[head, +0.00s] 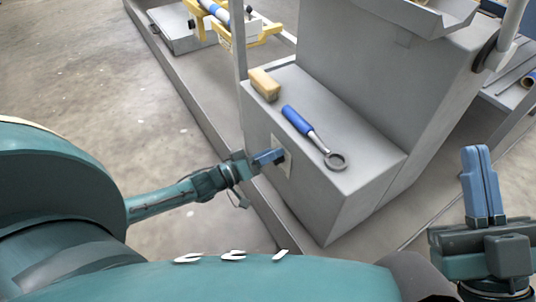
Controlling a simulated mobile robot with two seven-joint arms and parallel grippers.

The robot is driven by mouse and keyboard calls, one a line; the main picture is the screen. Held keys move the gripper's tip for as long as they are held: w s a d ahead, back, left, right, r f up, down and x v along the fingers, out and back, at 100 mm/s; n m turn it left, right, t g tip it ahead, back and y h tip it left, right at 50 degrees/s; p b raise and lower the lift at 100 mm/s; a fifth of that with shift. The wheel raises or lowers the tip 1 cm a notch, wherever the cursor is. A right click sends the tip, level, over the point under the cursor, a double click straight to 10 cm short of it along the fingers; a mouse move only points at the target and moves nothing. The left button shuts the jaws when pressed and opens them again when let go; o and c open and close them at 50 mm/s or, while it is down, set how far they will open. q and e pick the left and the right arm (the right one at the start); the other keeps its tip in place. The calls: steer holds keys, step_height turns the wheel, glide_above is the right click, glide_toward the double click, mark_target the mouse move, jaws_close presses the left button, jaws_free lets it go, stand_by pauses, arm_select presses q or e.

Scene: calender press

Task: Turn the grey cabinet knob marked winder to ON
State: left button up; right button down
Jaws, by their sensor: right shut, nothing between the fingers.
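The grey cabinet (330,205) stands in the middle of the head view. A pale plate (284,163) is on its left-facing side. My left gripper (273,156) reaches in from the left, with its blue fingertips at this plate. The knob and its marking cannot be made out; the fingers cover part of that spot. I cannot tell whether these fingers are open or closed on the knob. My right gripper (477,150) is shut and empty, pointing up at the right, apart from the cabinet.
On the cabinet top lie a tan block (265,84) and a blue-handled ring wrench (311,134). A grey upright post (240,50) rises near the cabinet's back left. A yellow frame (228,35) holding a roller stands behind. Concrete floor (90,90) is clear at the left.

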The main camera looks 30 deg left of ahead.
arm_select(q)
steer(key=c, duration=0.9)
steer(key=shift+r, duration=0.1)
steer(key=m+p, duration=0.1)
steer(key=m, duration=0.5)
steer(key=d+m+p, duration=0.1)
steer(key=m+p, duration=0.1)
steer(key=m, duration=0.4)
steer(key=s+m+p, duration=0.1)
steer(key=m+p, duration=0.1)
steer(key=m, duration=0.3)
steer(key=shift+d+m, duration=0.35)
steer(key=shift+m, duration=0.05)
arm_select(e)
steer(key=f+m+h, duration=0.1)
steer(key=f, duration=0.1)
steer(key=f+m+g+h, duration=0.1)
steer(key=m+h, duration=0.1)
steer(key=s+f+m+g+h, duration=0.1)
steer(key=f, duration=0.1)
steer(key=shift+a+f+h, duration=0.25)
steer(key=shift+f+h, duration=0.05)
arm_select(q)
steer(key=shift+s, duration=0.1)
arm_select(e)
steer(key=shift+r, duration=0.1)
arm_select(q)
steer(key=o, duration=1)
